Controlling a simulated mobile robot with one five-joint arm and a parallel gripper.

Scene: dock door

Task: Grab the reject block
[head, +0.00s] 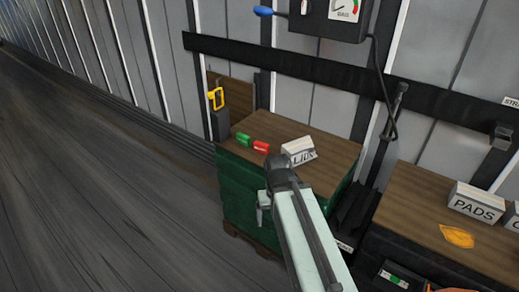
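A small red block (261,146) with a light mark lies on the brown wooden top (325,160) of a green stand. A similar green block (243,139) lies just left of it. No readable label tells which one is the reject block. My gripper (278,163) is at the end of my pale arm, over the front part of the wooden top, just below and right of the red block in the picture. I see it from behind, and its fingers are hidden. Whether it touches anything cannot be told.
A white lettered block (299,150) stands right of the red block, close to my gripper. A yellow-handled dark post (217,108) rises at the stand's left corner. Right, another wooden top holds a PADS box (477,202) and an orange item (457,236). Open floor lies left.

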